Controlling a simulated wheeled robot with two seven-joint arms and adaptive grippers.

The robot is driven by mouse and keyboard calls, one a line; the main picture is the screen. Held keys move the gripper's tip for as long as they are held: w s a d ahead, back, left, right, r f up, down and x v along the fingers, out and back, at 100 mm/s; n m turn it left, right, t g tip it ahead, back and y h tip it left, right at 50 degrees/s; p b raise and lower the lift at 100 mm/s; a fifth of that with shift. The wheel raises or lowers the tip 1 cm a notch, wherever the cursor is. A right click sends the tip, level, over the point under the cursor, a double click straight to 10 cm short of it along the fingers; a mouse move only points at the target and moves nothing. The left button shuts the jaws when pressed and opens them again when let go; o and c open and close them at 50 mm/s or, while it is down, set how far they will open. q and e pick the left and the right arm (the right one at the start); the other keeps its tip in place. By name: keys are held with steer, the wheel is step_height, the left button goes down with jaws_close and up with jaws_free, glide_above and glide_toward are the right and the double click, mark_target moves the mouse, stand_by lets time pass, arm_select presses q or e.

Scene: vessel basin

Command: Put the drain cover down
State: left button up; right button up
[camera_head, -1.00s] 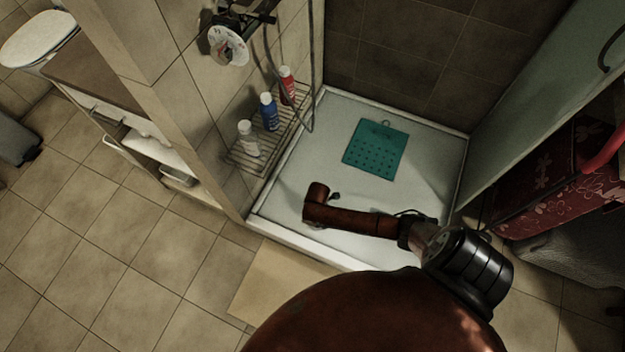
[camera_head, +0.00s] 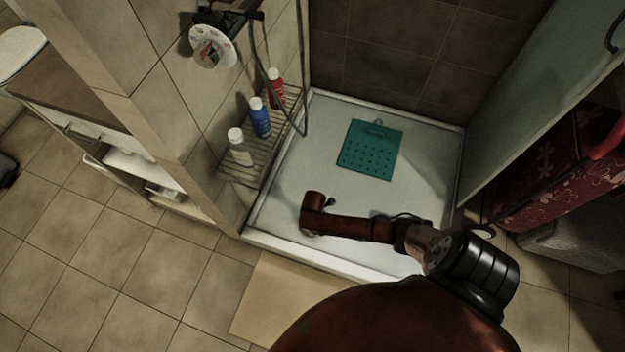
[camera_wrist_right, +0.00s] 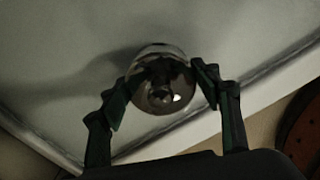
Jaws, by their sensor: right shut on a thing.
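The drain cover (camera_wrist_right: 160,98) is a round, shiny metal piece in the right wrist view. My right gripper (camera_wrist_right: 164,80) has one finger on each side of it and is shut on it. The cover is over the white shower tray (camera_wrist_right: 55,60), with a dark shadow on the tray to its left. I cannot tell whether it touches the tray. In the head view, my right arm reaches over the front of the shower tray (camera_head: 285,215), and the arm mostly hides the gripper and cover. The drain opening is not clearly seen. My left gripper is not in view.
A green perforated mat (camera_head: 370,150) lies at the back of the tray. A wire rack (camera_head: 262,150) with several bottles is on the left wall. A glass panel (camera_head: 535,100) stands at right. The tray's raised front rim (camera_head: 300,250) borders a beige mat (camera_head: 270,300).

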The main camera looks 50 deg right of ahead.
steer(key=shift+r, duration=0.15)
steer(key=shift+f, duration=0.3)
steer(key=o, duration=1.2)
